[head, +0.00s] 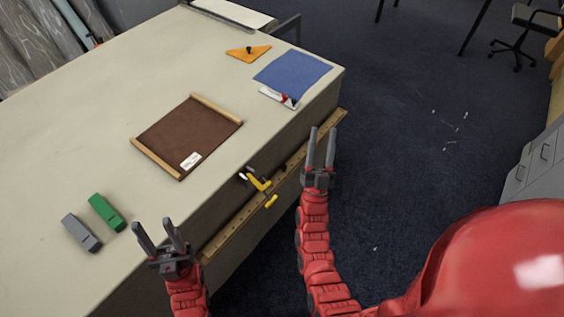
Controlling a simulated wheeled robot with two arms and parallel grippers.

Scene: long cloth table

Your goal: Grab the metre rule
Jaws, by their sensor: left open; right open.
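The metre rule appears to be the long, thin wooden strip (235,225) with small dark marks along the table's near long side. It runs from beside my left gripper up to the table's right corner. A yellow clamp (259,184) sits across the table edge near the strip's middle. My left gripper (153,224) is open and empty, near the strip's lower left end. My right gripper (323,130) is open and empty, near the strip's upper right part. Its fingers overlap the strip in the picture; I cannot tell whether they touch it.
On the cloth table (60,150) are a grey block (81,233), a green block (107,213), a brown board with wooden end bars (187,138), an orange triangle (248,54) and a blue sheet (292,75). Dark carpet (410,130) lies open to the right.

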